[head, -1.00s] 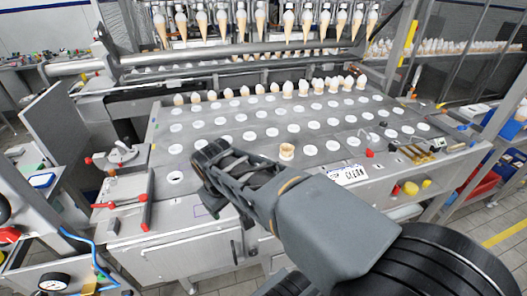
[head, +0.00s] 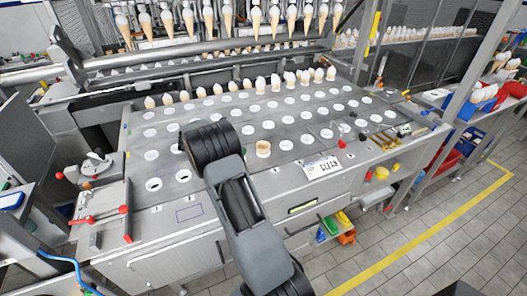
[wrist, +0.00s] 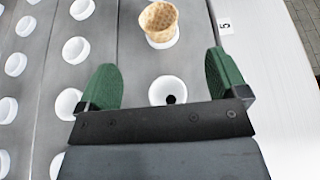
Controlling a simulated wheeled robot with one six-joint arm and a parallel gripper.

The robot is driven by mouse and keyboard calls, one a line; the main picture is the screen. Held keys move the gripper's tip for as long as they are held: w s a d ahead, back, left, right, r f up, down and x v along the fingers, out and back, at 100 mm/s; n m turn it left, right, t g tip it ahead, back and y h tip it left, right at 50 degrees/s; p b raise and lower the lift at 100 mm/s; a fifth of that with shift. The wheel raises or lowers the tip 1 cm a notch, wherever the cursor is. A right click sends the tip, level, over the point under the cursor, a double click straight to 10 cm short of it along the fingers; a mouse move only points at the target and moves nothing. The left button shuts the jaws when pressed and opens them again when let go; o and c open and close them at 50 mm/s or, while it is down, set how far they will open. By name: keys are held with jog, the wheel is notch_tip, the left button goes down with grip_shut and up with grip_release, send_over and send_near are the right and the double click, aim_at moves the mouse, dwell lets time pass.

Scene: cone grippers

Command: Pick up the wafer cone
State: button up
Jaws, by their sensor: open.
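The wafer cone (head: 263,148) is a short tan cone standing upright in a hole of the grey metal table, in the row nearest the front edge. In the wrist view the cone (wrist: 159,22) shows its waffle pattern and open top, at the upper middle. My gripper (wrist: 158,80) is open, with two green fingers spread wide and nothing between them but table and an empty white hole. The cone lies ahead of the fingertips, apart from them.
The grey table (head: 222,187) has rows of empty white holes. A back row of filled cones (head: 275,82) stands behind, under a rack of hanging cones (head: 207,18). A white label (head: 321,167) and a red-handled clamp (head: 100,213) sit near the front edge.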

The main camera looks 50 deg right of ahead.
aim_at(262, 145)
jog(key=p+x, duration=0.1)
jog(key=x, duration=0.6)
jog(key=shift+s+d, duration=0.1)
jog(key=shift+d, duration=0.05)
jog(key=shift+p+x, duration=1.05)
jog(key=shift+x, duration=1.6)
jog(key=c, duration=0.7)
